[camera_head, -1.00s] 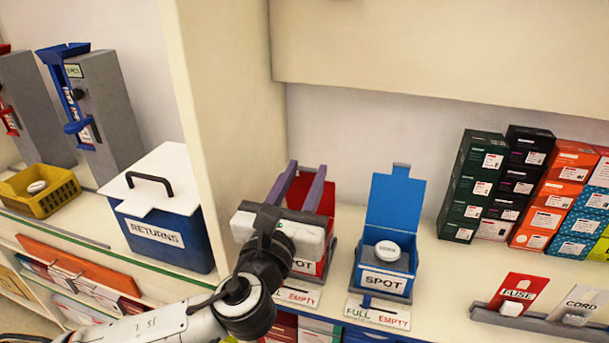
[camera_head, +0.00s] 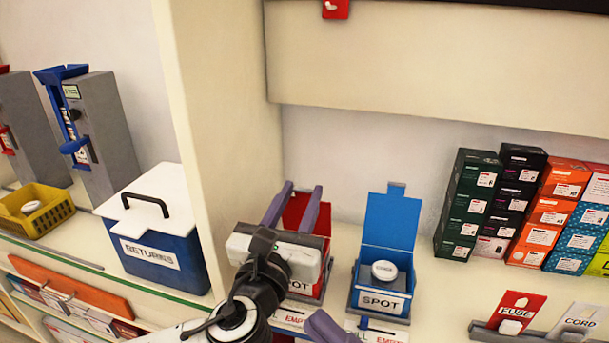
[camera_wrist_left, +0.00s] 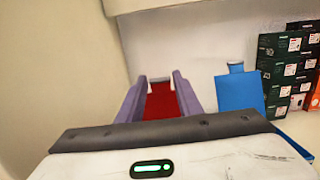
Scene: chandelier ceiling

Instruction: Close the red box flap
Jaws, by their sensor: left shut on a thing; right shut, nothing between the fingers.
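The red box stands on the shelf, mostly hidden behind my left gripper; part of its SPOT front (camera_head: 300,287) shows. Its red flap (camera_head: 295,212) stands raised at the back. My left gripper (camera_head: 297,190) has its two purple fingers on either side of the flap and is shut on it. In the left wrist view the red flap (camera_wrist_left: 161,103) fills the space between the fingers (camera_wrist_left: 160,82). My right gripper (camera_head: 325,327) shows only as a purple finger end at the bottom edge, shut and empty, below the boxes.
A blue SPOT box (camera_head: 382,296) with its flap up and a white round item (camera_head: 384,271) inside stands close to the right. Stacked cartons (camera_head: 520,205) stand at the back right. A blue RETURNS box (camera_head: 165,262) is left, beyond an upright panel (camera_head: 220,130).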

